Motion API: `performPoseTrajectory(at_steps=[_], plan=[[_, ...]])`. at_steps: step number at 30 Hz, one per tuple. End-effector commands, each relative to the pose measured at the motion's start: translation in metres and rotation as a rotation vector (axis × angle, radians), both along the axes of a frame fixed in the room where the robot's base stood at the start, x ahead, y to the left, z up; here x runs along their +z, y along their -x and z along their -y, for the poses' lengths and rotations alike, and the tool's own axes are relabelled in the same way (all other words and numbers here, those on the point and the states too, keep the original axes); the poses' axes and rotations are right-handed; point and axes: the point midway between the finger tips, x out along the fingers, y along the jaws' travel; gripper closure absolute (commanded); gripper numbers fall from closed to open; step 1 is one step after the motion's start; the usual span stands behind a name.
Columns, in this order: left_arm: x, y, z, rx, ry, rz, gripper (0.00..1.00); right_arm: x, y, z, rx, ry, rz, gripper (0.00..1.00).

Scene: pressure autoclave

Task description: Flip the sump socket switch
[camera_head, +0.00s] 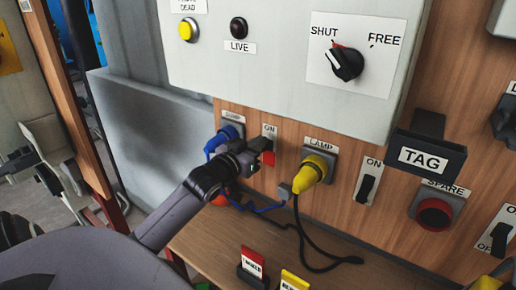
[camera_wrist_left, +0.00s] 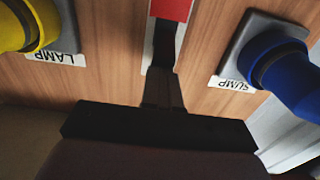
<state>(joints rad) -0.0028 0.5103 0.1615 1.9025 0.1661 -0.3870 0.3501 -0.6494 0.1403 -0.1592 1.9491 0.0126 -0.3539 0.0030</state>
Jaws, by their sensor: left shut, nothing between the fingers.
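The sump switch (camera_head: 269,130) is a narrow white plate marked ON at its top, right of the sump socket on the wooden panel. The tips (camera_wrist_left: 163,88) hide the middle of the switch. I cannot tell whether they touch the lever or how it stands. My right gripper is not in view.
A yellow plug (camera_head: 311,173) sits in the lamp socket, with its own switch (camera_head: 366,188) further right. A grey control box (camera_head: 290,60) overhangs above. A black TAG block (camera_head: 425,156) juts out at right. Cables and small cards (camera_head: 252,265) are on the ledge below.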

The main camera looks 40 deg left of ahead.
Motion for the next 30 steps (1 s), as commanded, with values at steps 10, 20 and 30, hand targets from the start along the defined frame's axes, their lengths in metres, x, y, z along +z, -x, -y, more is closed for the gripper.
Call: performPoseTrajectory(at_steps=[10,20,30], plan=[[-0.014,0.0,0.0,0.001,0.001,-0.006,1.0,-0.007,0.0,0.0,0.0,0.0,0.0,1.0],[-0.019,0.0,0.0,0.0,0.001,-0.004,1.0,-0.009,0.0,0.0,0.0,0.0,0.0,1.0],[-0.011,0.014,0.002,0.0,0.001,-0.003,1.0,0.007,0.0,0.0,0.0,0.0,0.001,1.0]])
